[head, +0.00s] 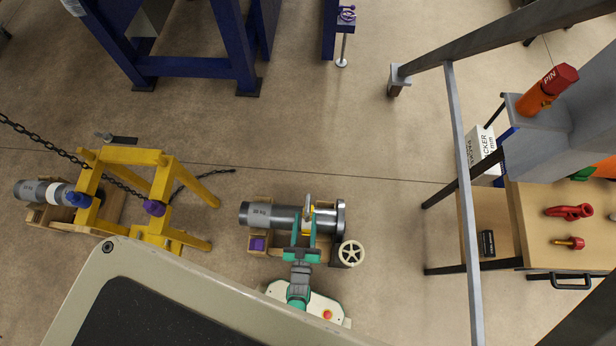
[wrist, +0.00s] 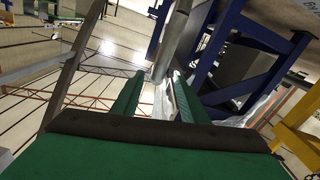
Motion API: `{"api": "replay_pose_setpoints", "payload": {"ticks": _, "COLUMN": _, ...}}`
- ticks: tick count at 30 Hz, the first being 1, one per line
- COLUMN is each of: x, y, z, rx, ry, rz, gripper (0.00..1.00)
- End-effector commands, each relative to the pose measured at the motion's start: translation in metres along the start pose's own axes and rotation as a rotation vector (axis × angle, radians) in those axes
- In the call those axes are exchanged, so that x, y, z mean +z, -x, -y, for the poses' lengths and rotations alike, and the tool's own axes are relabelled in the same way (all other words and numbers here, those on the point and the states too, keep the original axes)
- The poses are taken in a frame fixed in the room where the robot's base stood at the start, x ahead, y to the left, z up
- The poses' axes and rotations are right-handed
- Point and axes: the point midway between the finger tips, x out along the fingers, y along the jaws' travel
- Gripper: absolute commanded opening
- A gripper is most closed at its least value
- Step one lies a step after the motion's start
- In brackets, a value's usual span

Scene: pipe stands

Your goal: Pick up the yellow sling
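A small yellow patch, which looks like the yellow sling (head: 307,233), shows at the grey pipe (head: 262,215), mostly hidden by my gripper's fingers. My gripper (head: 304,214) is over the pipe, its two green fingers apart, with the yellow patch around or between them. I cannot tell whether it touches the sling. In the wrist view, my gripper's green fingers (wrist: 155,82) also stand apart. A grey post-like shape (wrist: 178,35) shows beyond and between them. No yellow sling is clear in that view.
The pipe lies on a wooden stand beside a pale handwheel (head: 351,254). A yellow frame (head: 150,157) with a chain stands at left. A blue frame (head: 190,67) is at the back. A workbench (head: 540,245) and grey railing (head: 468,200) stand at right. Floor between is clear.

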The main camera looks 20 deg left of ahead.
Motion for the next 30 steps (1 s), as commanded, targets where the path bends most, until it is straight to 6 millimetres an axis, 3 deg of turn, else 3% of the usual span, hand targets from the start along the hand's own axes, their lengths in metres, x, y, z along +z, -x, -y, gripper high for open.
{"api": "replay_pose_setpoints", "payload": {"ticks": 8, "x": 0.0, "y": -0.021, "z": -0.001, "rx": 0.0, "ry": 0.0, "rz": 0.0, "gripper": 0.4}}
{"api": "replay_pose_setpoints", "payload": {"ticks": 18, "x": -0.001, "y": -0.063, "z": -0.005, "rx": 0.001, "ry": -0.001, "rz": 0.002, "gripper": 0.4}}
{"api": "replay_pose_setpoints", "payload": {"ticks": 25, "x": 0.0, "y": -0.065, "z": -0.004, "rx": 0.001, "ry": -0.001, "rz": 0.003, "gripper": 0.4}}
{"api": "replay_pose_setpoints", "payload": {"ticks": 30, "x": 0.0, "y": -0.065, "z": -0.004, "rx": 0.001, "ry": -0.001, "rz": 0.003, "gripper": 0.02}}
